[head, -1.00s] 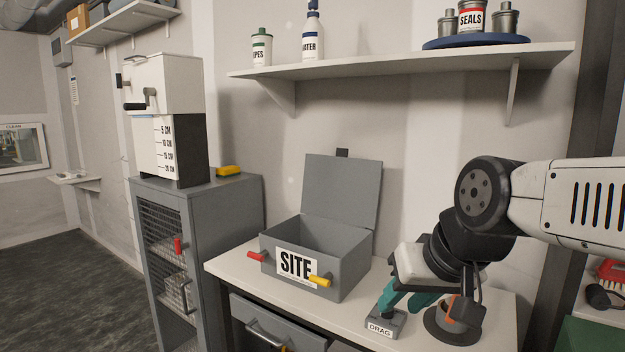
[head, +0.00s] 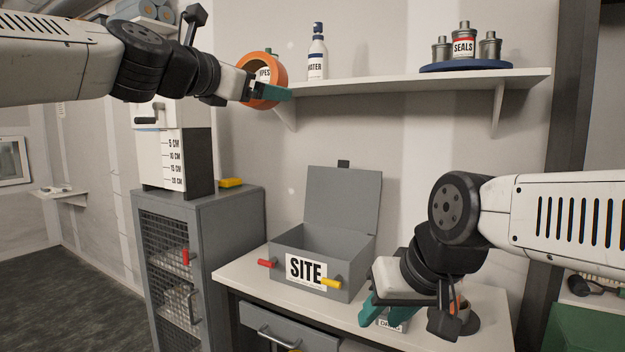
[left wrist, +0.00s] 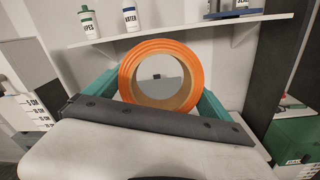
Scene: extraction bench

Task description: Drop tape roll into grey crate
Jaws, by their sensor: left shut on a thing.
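The orange tape roll (head: 279,72) is held in my left gripper (head: 270,92), high above the bench in front of the wall shelf. In the left wrist view the roll (left wrist: 133,80) stands upright between the two teal fingers, its hole facing the camera. The grey crate (head: 281,256), labelled SITE, sits on the bench with its lid (head: 343,198) raised at the back; its visible inside looks empty. The crate is below and to the right of the roll. My right gripper (head: 386,309) hangs low over the bench right of the crate, its fingers apart and partly hidden.
A DRAG block (head: 390,325) and a round dark base (head: 462,322) are by my right gripper. The wall shelf (head: 390,84) holds bottles and a SEALS can (head: 463,46). A grey cabinet (head: 215,240) stands left of the bench (head: 245,275).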

